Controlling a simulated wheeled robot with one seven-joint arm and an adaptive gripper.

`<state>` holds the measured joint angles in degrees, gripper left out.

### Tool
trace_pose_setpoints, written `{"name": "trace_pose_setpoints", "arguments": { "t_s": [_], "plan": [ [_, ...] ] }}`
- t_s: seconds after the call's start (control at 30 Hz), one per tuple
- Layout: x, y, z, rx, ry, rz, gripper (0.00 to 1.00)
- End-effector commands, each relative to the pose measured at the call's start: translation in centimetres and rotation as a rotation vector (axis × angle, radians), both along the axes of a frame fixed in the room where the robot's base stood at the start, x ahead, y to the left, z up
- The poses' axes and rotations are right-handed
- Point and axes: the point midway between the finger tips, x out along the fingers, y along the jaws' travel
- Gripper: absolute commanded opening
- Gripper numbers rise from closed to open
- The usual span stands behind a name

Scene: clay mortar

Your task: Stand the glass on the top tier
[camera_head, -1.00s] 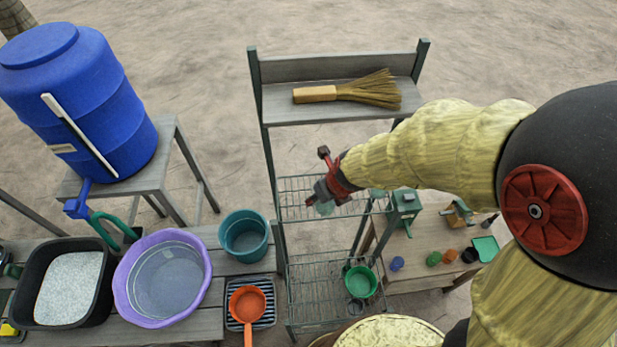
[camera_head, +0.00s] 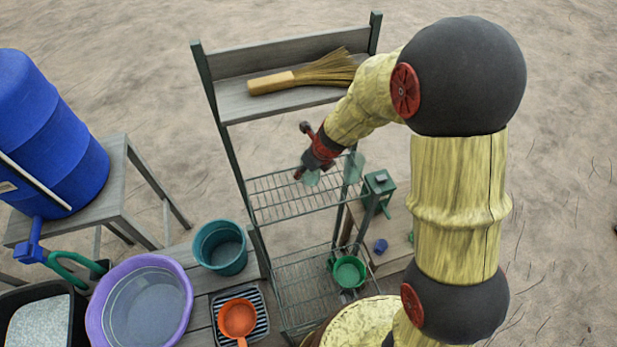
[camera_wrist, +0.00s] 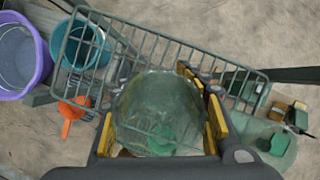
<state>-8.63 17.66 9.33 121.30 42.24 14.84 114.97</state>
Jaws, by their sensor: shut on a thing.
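My gripper (camera_head: 306,172) is shut on a clear greenish glass (camera_head: 312,178). In the wrist view the glass (camera_wrist: 150,112) lies between the yellow finger pads, and the wire grid shows through it. The rack has a grey wooden top board (camera_head: 238,106) with a broom on it, an upper wire shelf (camera_head: 285,200) below that, and a lower wire shelf (camera_head: 298,290). The gripper and glass appear over the upper wire shelf; I cannot tell whether the glass touches it.
The broom (camera_head: 305,74) lies across the wooden board. A green pot (camera_head: 348,271) is on the lower wire shelf. A green translucent piece (camera_head: 353,168) shows near the upper wire shelf's right end. A teal bucket (camera_head: 220,247), purple basin (camera_head: 147,310) and orange scoop (camera_head: 237,318) stand left.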

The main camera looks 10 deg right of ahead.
Motion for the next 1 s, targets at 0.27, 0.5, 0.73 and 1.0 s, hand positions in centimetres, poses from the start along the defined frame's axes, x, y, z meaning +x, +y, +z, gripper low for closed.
{"name": "trace_pose_setpoints", "arguments": {
  "t_s": [0.27, 0.5, 0.73, 1.0],
  "plan": [
    [1.0, -0.6, -2.8, -0.001, 0.001, 0.0, 0.12],
    [1.0, -0.6, -4.4, -0.001, -0.001, 0.001, 0.12],
    [1.0, -0.6, -4.4, -0.001, -0.002, 0.001, 0.12],
    [0.9, -0.6, -4.6, -0.001, -0.001, 0.001, 0.53]
  ]
}}
